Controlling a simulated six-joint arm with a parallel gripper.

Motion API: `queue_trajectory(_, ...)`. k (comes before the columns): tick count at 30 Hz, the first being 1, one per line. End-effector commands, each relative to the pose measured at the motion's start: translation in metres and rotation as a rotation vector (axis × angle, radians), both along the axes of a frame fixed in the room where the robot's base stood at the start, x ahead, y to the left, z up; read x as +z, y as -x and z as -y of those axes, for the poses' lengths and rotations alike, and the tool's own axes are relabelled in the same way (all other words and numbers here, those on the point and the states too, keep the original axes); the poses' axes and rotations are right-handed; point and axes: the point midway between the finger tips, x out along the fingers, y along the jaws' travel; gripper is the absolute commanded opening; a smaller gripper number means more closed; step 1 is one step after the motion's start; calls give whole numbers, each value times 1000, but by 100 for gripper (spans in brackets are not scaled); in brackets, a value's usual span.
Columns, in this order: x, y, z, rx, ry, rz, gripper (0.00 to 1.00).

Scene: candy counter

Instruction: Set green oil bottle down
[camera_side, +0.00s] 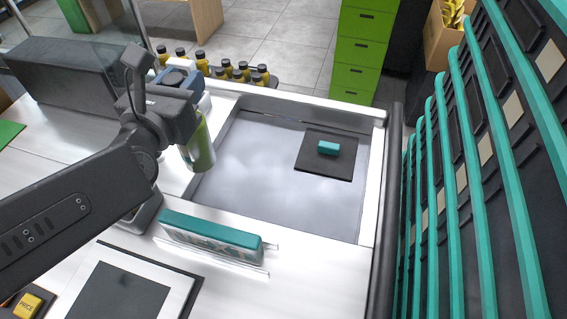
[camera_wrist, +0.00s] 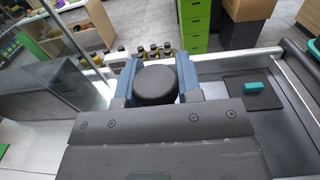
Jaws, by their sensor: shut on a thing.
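The green oil bottle (camera_side: 201,150) hangs upright below my gripper (camera_side: 178,80) in the side view, at the left edge of the sunken grey tray area. In the wrist view my gripper (camera_wrist: 158,82) has its blue fingers on either side of the bottle's dark round cap (camera_wrist: 156,85), shut on it. The lower part of the bottle shows in the side view; whether its base touches a surface I cannot tell. Its upper part is hidden by my gripper there.
A teal block (camera_side: 328,148) lies on a black square mat (camera_side: 310,163) in the grey recess (camera_side: 265,200). Several dark-capped bottles (camera_side: 240,72) stand behind. A teal-barred rack (camera_side: 480,150) rises at right. The recess's middle is free.

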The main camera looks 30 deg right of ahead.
Motion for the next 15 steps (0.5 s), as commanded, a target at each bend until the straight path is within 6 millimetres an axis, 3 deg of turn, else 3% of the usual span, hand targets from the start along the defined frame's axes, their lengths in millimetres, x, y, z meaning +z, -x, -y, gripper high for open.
queue_trajectory(8, -7, 7, 11, -15, 3, 4, 0)
queue_trajectory(15, -38, 7, 11, -15, -1, 4, 0)
